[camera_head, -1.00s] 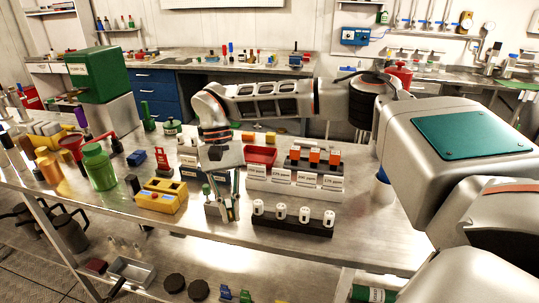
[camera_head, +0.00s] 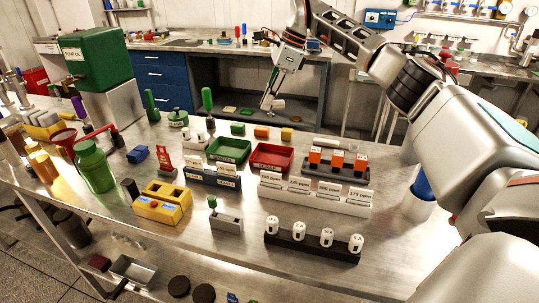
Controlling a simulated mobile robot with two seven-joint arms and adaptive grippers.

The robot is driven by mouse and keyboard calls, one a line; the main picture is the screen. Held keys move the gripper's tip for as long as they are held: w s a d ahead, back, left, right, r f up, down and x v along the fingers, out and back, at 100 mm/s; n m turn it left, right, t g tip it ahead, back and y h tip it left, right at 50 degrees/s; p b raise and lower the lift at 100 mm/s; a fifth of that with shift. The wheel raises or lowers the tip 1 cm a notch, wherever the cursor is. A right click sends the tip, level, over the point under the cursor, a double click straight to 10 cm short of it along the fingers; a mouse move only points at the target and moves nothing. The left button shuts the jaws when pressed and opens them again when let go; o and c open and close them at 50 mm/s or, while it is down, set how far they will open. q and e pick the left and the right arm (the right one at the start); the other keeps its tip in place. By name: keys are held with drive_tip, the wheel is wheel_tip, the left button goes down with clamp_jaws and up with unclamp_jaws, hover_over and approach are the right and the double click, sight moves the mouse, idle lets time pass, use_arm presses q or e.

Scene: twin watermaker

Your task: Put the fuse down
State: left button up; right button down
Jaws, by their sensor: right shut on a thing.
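My right gripper (camera_head: 274,92) is raised, pointing down above the back of the front bench, with the dark opening of the rear bench behind it. It is shut on a small pale thing (camera_head: 278,104) at its fingertips, which I take to be the fuse; its shape is hard to make out. The held thing looks clear of the table and trays. My left gripper is not in view.
A green tray (camera_head: 229,149) and a red tray (camera_head: 271,157) stand mid-bench. Orange blocks (camera_head: 337,159) sit in a dark rack behind labelled white holders. White cylinders (camera_head: 327,237) stand in a black rack in front. A yellow block (camera_head: 162,203) is left; bare metal lies front centre.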

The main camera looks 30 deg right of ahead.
drive_tip(key=b, duration=0.2)
hover_over(264, 160)
drive_tip(key=d, duration=0.1)
drive_tip(key=f, duration=1.3)
drive_tip(key=shift+s+f, duration=0.25)
drive_tip(key=shift+s, duration=0.15)
drive_tip(key=shift+f, duration=2.4)
drive_tip(key=shift+f, duration=0.1)
